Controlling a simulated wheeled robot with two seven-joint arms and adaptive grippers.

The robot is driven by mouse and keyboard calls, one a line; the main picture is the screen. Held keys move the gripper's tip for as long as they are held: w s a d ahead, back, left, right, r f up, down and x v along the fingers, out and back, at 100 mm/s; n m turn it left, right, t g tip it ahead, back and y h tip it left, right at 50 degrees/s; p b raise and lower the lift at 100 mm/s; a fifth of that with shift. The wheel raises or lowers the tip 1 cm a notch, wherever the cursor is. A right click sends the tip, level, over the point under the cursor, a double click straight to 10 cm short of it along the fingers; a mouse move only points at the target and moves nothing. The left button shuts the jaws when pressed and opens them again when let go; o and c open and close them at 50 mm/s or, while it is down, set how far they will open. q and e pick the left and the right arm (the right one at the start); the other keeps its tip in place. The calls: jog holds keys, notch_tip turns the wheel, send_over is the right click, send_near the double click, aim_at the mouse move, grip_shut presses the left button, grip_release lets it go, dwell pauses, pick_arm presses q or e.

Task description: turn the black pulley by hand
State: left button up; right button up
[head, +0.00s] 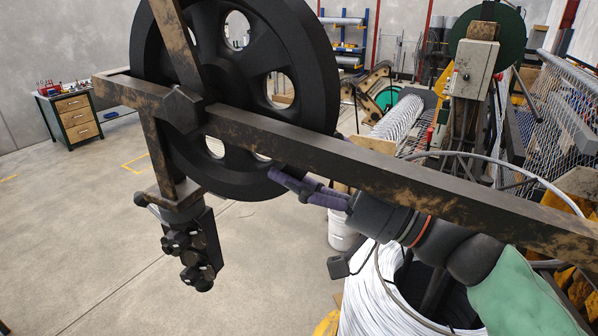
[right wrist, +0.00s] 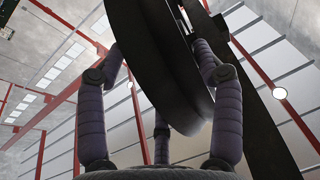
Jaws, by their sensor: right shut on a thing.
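The black pulley (head: 305,50) is a large spoked wheel with round holes, held upright in a rusty dark steel frame (head: 380,172) in the head view. My right gripper (head: 290,180), with purple padded fingers, comes from the lower right and reaches the pulley's lower rim behind the frame's long bar. In the right wrist view the pulley rim (right wrist: 170,60) passes between the fingers of my right gripper (right wrist: 165,65), which are closed on it from both sides. The bar hides part of the pulley's lower face. My left gripper is not in view.
A coil of white wire (head: 375,300) stands below my right arm. A grey control box (head: 474,70) and wire mesh (head: 550,120) are at the right. A drawer cabinet (head: 70,118) stands far left. The floor (head: 90,220) at left is open.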

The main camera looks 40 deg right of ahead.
jog(key=shift+r, duration=0.15)
jog(key=o, duration=1.7)
